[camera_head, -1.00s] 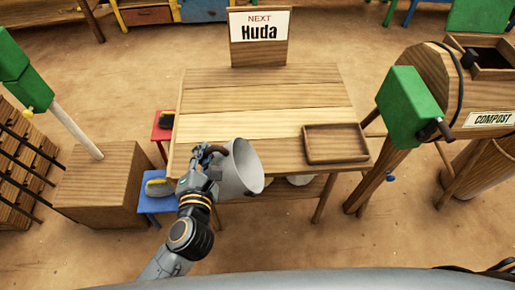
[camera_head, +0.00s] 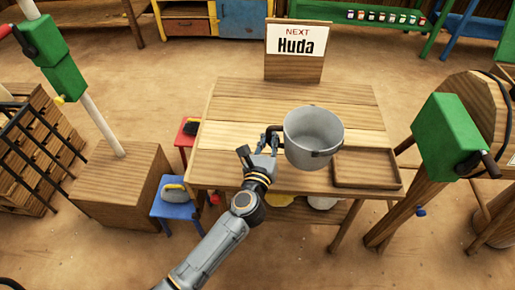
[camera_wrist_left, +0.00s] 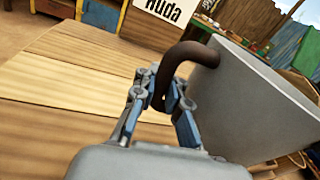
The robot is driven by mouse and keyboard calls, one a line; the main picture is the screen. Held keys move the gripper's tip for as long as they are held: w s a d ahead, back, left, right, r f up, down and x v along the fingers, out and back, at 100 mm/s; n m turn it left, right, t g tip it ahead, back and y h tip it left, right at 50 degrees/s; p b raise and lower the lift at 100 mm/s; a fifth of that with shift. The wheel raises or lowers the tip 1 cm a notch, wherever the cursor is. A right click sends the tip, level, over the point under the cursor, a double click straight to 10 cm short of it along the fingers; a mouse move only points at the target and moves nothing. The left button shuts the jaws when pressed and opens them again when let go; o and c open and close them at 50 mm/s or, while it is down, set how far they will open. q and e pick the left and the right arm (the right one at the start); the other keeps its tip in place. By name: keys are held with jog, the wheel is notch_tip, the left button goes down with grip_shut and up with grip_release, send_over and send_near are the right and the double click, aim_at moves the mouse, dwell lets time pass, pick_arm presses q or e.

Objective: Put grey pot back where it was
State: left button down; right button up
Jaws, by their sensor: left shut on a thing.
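The grey pot (camera_head: 314,140) is upright, its open top facing up, over the right half of the wooden table (camera_head: 235,110). I cannot tell whether its base touches the tabletop. My left gripper (camera_head: 268,142) is shut on the pot's dark handle, on the pot's left side. In the left wrist view the gripper (camera_wrist_left: 160,100) closes around the curved brown handle (camera_wrist_left: 178,68), and the pot's grey wall (camera_wrist_left: 255,100) fills the right side. My right gripper is not in view.
A shallow wooden tray (camera_head: 367,168) lies at the table's front right, close to the pot. A "NEXT Huda" sign (camera_head: 296,42) stands at the back edge. Blue (camera_head: 175,208) and red (camera_head: 186,140) stools stand at left. The table's left and back parts are clear.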

pick_arm(q)
jog(key=w+a+f+b, duration=0.1)
jog(key=f, duration=0.1)
jog(key=w+a+f+b, duration=0.1)
jog(key=a, duration=0.1)
jog(key=w+a+f, duration=0.1)
jog(key=f, duration=0.1)
jog(key=shift+w+a+f+b, duration=0.2)
jog(key=shift+w+f+b, duration=0.1)
jog(key=shift+f+b, duration=0.1)
jog(key=f+b, duration=0.2)
jog(key=f, duration=0.1)
jog(key=shift+w+a, duration=0.2)
jog(key=shift+a, duration=0.15)
jog(key=shift+f, duration=0.5)
jog(key=shift+r, duration=0.1)
jog(key=c, duration=1.4)
grip_release()
jog(key=shift+o, duration=0.2)
jog(key=shift+s, duration=0.15)
